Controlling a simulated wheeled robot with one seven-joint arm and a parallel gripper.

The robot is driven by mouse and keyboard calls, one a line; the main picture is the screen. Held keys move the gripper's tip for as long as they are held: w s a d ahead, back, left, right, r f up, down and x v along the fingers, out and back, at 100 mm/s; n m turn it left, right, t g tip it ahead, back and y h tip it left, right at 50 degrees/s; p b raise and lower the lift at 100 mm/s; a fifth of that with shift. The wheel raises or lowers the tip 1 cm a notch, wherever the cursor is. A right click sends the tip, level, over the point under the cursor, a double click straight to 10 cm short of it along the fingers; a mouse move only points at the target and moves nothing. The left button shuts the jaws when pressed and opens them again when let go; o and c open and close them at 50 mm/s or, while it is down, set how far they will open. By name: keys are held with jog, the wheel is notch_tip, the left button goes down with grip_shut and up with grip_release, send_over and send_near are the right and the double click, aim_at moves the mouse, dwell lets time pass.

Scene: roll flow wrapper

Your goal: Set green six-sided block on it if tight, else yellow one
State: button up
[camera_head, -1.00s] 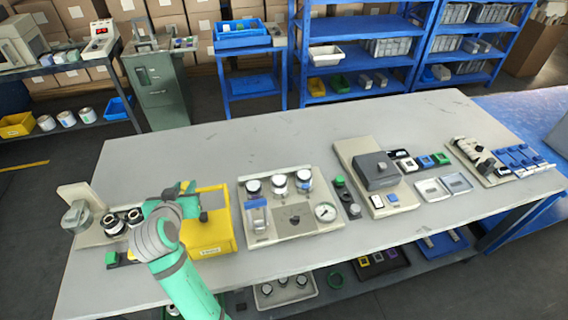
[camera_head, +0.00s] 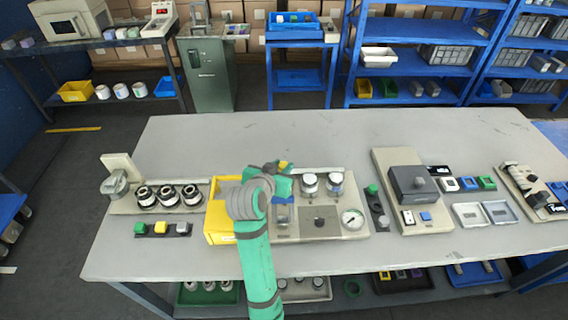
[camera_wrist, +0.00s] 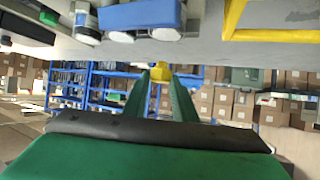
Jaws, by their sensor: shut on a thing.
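My gripper (camera_head: 281,167) is above the left part of the beige panel with a gauge (camera_head: 352,219), beside the yellow bin (camera_head: 217,222). It is shut on a small yellow thing (camera_wrist: 168,77), seen between the fingertips in the wrist view; its exact shape is unclear. A dark strip at the left holds a green block (camera_head: 140,228), a yellow block (camera_head: 160,228) and a grey-white block (camera_head: 183,229); their sides are too small to count.
Three dark-rimmed jars (camera_head: 168,196) stand on a beige base at the left. A green button post (camera_head: 373,191) and a dark grey box station (camera_head: 412,182) stand to the right. The back of the table (camera_head: 300,135) is clear.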

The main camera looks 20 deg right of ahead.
jog(key=shift+f, duration=2.55)
jog(key=o, duration=1.1)
jog(key=shift+a, duration=0.1)
jog(key=v, duration=1)
jog(key=shift+s+r, duration=0.2)
jog(key=shift+s, duration=0.1)
jog(key=shift+a, duration=0.15)
